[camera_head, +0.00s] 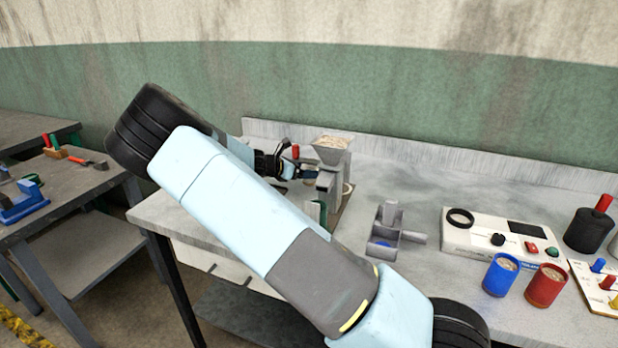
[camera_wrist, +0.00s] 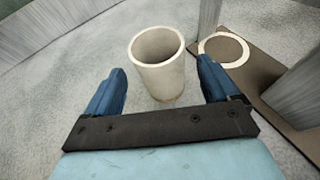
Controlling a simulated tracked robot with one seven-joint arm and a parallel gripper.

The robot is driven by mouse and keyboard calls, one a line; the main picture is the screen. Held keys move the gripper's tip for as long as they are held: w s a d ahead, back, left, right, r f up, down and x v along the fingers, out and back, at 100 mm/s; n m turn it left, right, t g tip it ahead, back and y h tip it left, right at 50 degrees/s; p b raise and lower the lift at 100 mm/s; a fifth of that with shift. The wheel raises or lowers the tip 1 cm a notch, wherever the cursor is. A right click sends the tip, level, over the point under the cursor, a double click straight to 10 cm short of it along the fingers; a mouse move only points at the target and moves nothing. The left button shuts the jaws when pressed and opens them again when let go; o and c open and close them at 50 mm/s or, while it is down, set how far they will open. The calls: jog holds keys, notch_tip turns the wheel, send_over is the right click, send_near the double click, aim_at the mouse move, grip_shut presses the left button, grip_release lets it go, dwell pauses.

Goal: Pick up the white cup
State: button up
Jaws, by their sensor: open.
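The white cup (camera_wrist: 160,78) stands upright on the grey tabletop in the wrist view. It looks empty, and its round mouth faces up. My gripper (camera_wrist: 160,82) is open, with one blue finger on each side of the cup's lower part as seen from the wrist. I cannot tell whether the fingers touch the cup, but a gap shows on both sides. In the head view my gripper (camera_head: 296,172) is small, beside the grain hopper, and the cup cannot be made out there.
A hopper with grain (camera_head: 333,145) stands on a brown base just right of my gripper. A pale ring (camera_wrist: 223,49) lies on that base. A grey scoop-like holder (camera_head: 388,235), a white control box (camera_head: 500,235), a blue cup (camera_head: 501,274) and a red cup (camera_head: 546,285) stand farther right.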

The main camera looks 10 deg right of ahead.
jog(key=shift+r+x, duration=0.1)
jog(key=shift+x, duration=1.2)
jog(key=shift+r+x, duration=0.15)
jog(key=shift+x, duration=1.15)
jog(key=shift+w, duration=0.1)
jog(key=c, duration=1.1)
jog(key=shift+o, duration=0.2)
jog(key=shift+r, duration=0.15)
